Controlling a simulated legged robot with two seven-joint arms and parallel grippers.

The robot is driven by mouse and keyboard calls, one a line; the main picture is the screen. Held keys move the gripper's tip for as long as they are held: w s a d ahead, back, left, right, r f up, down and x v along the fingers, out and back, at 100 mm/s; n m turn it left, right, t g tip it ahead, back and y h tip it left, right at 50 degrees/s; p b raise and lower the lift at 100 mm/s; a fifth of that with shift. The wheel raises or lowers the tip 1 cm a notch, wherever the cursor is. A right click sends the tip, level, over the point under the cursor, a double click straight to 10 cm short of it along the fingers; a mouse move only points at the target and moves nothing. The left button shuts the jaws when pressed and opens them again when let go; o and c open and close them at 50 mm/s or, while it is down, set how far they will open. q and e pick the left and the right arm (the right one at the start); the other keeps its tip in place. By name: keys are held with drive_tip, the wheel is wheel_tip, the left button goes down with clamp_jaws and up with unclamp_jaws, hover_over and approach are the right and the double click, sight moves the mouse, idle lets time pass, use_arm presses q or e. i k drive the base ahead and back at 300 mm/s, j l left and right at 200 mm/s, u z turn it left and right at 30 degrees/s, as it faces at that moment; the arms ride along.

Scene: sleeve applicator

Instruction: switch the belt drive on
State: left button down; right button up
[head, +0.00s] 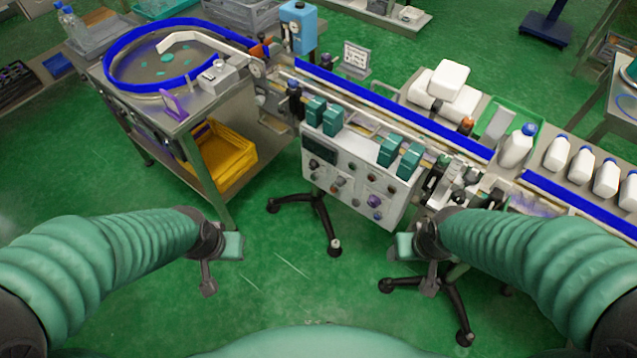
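The white control panel (352,185) hangs on the front of the conveyor, ahead of me in the middle. It carries a dark display (319,148), several small knobs and buttons, and a purple knob (375,201) at lower right. The labels and switch positions are too small to read. The conveyor belt (400,110) with blue rails runs behind it. My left gripper (221,268) hangs to the lower left of the panel, apart from it. My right gripper (414,266) is below the panel's right end. Neither gripper visibly holds anything; their finger gaps are unclear.
A round table with a blue rim (178,86) stands at left, above a yellow crate (222,158). Teal blocks (333,119) stick up along the panel's top. White bottles (556,152) stand at right. Wheeled legs (318,222) reach over the green floor, which is clear in front.

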sight(373, 201)
drive_tip(key=k+j, duration=0.15)
drive_tip(key=k, duration=0.7)
